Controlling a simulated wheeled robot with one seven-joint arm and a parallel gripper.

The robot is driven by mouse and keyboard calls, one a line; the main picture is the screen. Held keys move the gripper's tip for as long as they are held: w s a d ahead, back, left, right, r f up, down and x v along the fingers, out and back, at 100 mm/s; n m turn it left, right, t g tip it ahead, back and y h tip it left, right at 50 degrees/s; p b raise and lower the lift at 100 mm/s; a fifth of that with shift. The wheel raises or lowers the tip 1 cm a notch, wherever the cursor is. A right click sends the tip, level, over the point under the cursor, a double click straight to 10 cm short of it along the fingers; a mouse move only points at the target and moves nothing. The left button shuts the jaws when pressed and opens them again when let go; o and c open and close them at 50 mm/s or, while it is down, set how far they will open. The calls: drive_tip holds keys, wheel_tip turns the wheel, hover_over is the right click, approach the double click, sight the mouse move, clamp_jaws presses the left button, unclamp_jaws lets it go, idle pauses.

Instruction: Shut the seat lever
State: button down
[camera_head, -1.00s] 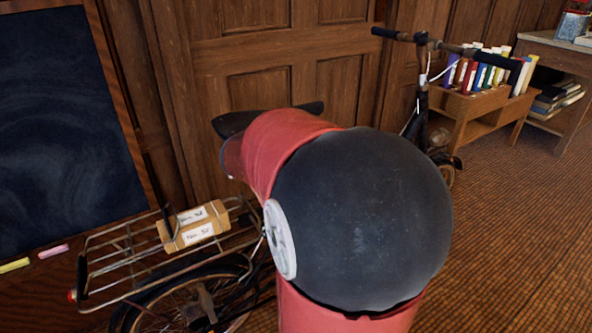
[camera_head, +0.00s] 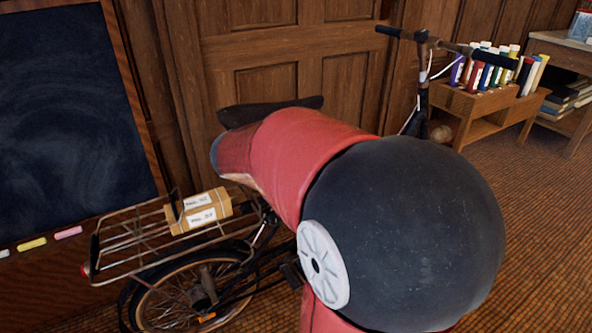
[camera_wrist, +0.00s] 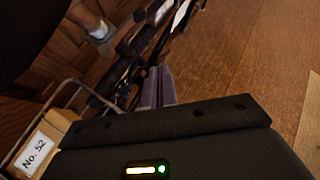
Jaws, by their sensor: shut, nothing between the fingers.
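The bicycle's dark seat (camera_head: 270,110) shows beyond my red and black arm in the head view. The seat lever cannot be made out there; my arm covers the area below the seat. In the wrist view, a pale metal piece (camera_wrist: 103,30) at the upper left looks like part of the seat post, with dark bicycle parts beside it. I cannot tell the lever or its position for certain. My gripper (camera_wrist: 158,88) is shut and empty, its grey-purple fingers close to the bicycle frame. It is hidden in the head view.
The rear rack (camera_head: 130,238) carries a brown parcel (camera_head: 200,211) with white labels, also at the wrist view's lower left. A chalkboard (camera_head: 70,110) stands at left, a wooden door behind. Carpet is clear there.

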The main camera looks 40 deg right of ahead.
drive_tip(key=s+a+r, duration=0.2)
drive_tip(key=a+r, duration=0.1)
drive_tip(key=r, duration=0.1)
drive_tip(key=shift+s+a+r+p, duration=0.15)
drive_tip(key=shift+s+a+p, duration=0.15)
idle(0.4)
drive_tip(key=s+a+f+m+t+y, duration=0.1)
drive_tip(key=s+a+m+y, duration=0.3)
drive_tip(key=a+m, duration=0.6)
drive_tip(key=s+a+f+m+t+y, duration=0.2)
drive_tip(key=s+a+f+m+y, duration=0.2)
drive_tip(key=a+m, duration=0.7)
drive_tip(key=s+m+y, duration=0.1)
drive_tip(key=m+y, duration=0.1)
drive_tip(key=m, duration=0.1)
drive_tip(key=shift+s+f+m, duration=0.15)
drive_tip(key=shift+s+m, duration=0.15)
drive_tip(key=shift+m, duration=0.1)
